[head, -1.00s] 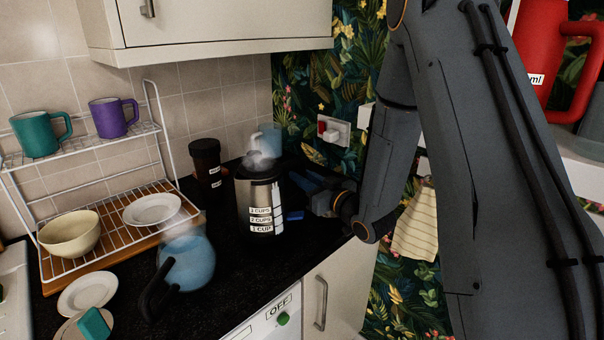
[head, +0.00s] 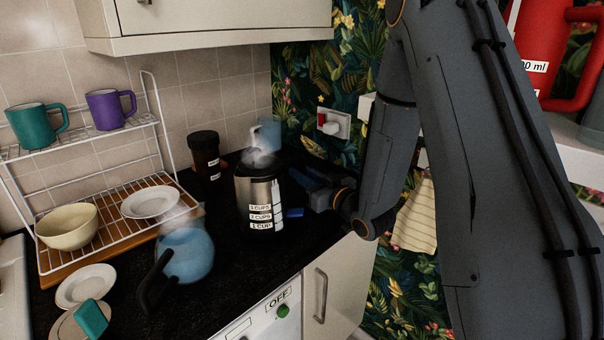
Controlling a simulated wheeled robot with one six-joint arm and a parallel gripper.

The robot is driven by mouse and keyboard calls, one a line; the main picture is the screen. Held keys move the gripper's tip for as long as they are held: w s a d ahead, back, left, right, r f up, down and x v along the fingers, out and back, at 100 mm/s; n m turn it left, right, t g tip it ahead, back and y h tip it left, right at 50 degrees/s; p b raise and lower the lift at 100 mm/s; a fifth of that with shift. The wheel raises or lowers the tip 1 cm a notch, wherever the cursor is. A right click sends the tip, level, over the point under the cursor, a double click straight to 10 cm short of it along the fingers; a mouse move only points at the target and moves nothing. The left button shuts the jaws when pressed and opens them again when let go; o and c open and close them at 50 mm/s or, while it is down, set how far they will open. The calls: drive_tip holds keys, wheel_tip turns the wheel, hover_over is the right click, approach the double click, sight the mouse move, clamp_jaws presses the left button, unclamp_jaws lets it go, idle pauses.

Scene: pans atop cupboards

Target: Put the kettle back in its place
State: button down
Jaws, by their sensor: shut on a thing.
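The silver kettle (head: 260,195) with a black lid and cup labels stands upright on the black worktop (head: 225,270), with a pale cloud like steam over its lid. My gripper (head: 297,190) is at the kettle's right side, where its handle would be. It is shut on the kettle. The exact grip is dark and partly hidden, and the handle does not show clearly. I cannot tell whether the kettle's base touches the worktop or a stand.
A blue jug (head: 188,255) with a black handle stands front left of the kettle, a dark jar (head: 205,152) behind left. A dish rack (head: 95,225) holds a bowl, plate and mugs. A wall socket (head: 333,123) is behind right. A cupboard (head: 205,25) hangs above.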

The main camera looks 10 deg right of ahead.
drive_tip(key=shift+f, duration=0.25)
drive_tip(key=c, duration=1.5)
unclamp_jaws()
drive_tip(key=shift+c, duration=0.2)
drive_tip(key=shift+f, duration=0.1)
drive_tip(key=shift+s+d, duration=0.1)
